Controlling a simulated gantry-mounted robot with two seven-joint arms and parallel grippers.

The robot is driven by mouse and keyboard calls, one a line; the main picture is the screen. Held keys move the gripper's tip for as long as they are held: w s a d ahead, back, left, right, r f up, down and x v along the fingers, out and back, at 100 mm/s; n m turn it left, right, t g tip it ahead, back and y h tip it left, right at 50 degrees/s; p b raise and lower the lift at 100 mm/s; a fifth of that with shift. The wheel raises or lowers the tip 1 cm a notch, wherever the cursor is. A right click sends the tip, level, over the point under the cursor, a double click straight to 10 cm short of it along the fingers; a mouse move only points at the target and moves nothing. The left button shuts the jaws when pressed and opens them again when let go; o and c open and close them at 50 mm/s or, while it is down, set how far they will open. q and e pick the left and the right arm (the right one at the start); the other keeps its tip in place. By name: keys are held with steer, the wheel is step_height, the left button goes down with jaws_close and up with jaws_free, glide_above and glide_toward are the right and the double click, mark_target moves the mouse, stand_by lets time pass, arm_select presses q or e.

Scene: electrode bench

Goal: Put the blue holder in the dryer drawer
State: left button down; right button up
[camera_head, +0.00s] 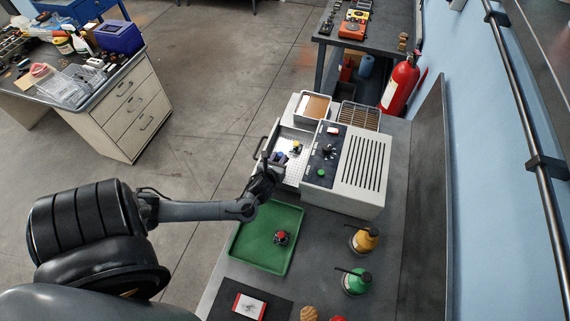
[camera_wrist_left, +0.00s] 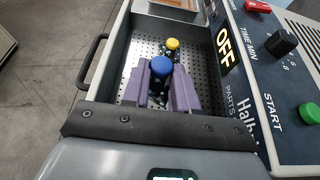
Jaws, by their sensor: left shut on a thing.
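The dryer (camera_head: 350,175) is a pale box with a dark control panel. Its drawer (camera_head: 291,136) is pulled out to the left and has a perforated metal floor, also seen in the left wrist view (camera_wrist_left: 200,62). My left gripper (camera_wrist_left: 160,88) is over the drawer, its purple fingers shut on the blue holder (camera_wrist_left: 161,68); it also shows in the head view (camera_head: 277,159). The holder is upright, inside the drawer's outline; I cannot tell whether it touches the floor. A yellow-topped holder (camera_wrist_left: 172,43) stands just beyond it. The right gripper is not in view.
A green tray (camera_head: 244,248) with a red-topped holder (camera_head: 281,237) lies in front of the dryer. Yellow (camera_head: 365,239) and green (camera_head: 356,281) bottles stand at its right. A tan-filled tray (camera_head: 314,106) and a wire rack (camera_head: 360,116) sit behind the drawer.

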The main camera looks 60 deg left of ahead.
arm_select(q)
step_height(320, 180, down, 3)
steer(key=shift+s+r, duration=0.1)
steer(key=shift+r, duration=0.05)
step_height(320, 180, down, 4)
steer(key=shift+r+b, duration=0.2)
steer(key=shift+b, duration=0.1)
steer(key=shift+f, duration=0.25)
steer(key=shift+f, duration=0.15)
steer(key=c, duration=0.9)
jaws_free()
